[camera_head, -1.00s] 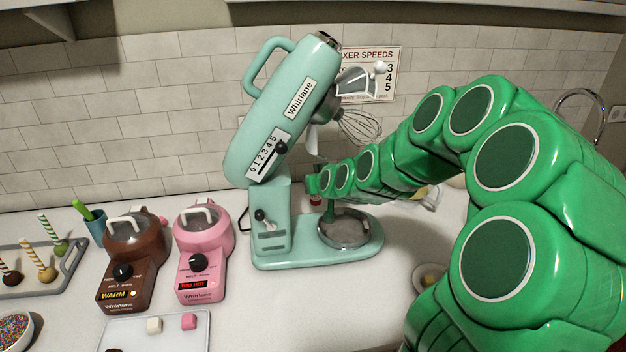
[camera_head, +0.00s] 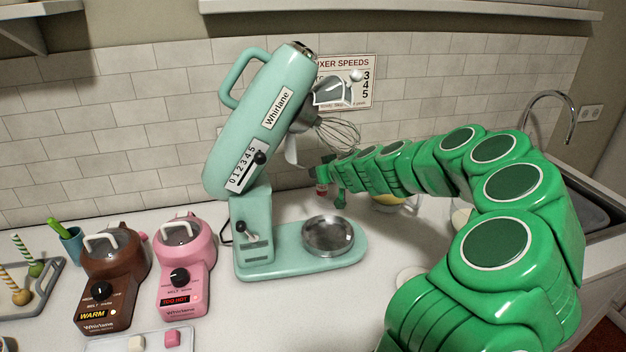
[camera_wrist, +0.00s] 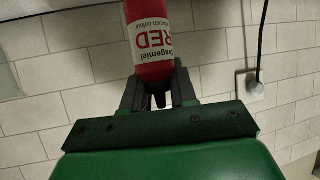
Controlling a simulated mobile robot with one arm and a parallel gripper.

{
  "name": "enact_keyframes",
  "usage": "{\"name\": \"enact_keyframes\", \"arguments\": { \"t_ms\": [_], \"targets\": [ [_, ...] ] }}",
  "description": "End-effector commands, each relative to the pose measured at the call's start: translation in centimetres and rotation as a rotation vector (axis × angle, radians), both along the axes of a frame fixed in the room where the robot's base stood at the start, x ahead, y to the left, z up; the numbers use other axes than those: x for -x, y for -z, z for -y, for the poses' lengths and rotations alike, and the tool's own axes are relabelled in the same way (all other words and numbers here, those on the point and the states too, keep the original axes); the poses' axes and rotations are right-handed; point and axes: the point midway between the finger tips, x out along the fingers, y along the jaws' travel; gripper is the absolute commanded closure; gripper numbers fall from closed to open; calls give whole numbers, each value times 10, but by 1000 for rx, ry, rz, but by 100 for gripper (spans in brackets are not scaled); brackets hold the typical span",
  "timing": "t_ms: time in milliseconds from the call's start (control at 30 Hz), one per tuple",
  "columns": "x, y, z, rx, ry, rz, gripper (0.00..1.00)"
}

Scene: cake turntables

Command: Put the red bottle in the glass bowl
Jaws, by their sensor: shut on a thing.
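The red bottle (camera_wrist: 153,45) has a white label reading "RED" and is held between the dark fingers of my gripper (camera_wrist: 158,92) in the wrist view. In the head view, a small part of the red bottle (camera_head: 321,190) shows below my gripper (camera_head: 331,177), behind the mixer's bowl and close to the back wall. A shiny, grey round bowl (camera_head: 328,236) sits on the mixer base; I cannot tell whether it is glass or metal. Another bowl (camera_head: 393,207) with something yellowish is mostly hidden behind my arm.
The teal stand mixer (camera_head: 243,140) has its head tilted up, with a whisk (camera_head: 338,131) hanging near my gripper. Brown (camera_head: 112,280) and pink (camera_head: 183,268) melting pots stand to the left. A sink (camera_head: 590,210) is at the right. The front counter middle is clear.

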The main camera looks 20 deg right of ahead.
Motion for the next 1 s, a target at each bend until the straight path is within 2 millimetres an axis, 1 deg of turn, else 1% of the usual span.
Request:
{"name": "enact_keyframes", "arguments": {
  "t_ms": [100,167,433,600,700,867,1000],
  "targets": [
    [-10,-8,9,3,-20,4,100],
    [-14,-11,11,2,-39,3,100],
    [-36,-35,28,7,-111,1,100],
    [-46,-52,33,5,-153,2,100],
    [-50,-58,36,5,-166,2,100],
    [-53,-63,37,2,-179,1,100],
    [-53,-59,37,1,-182,1,100]
  ]
}}
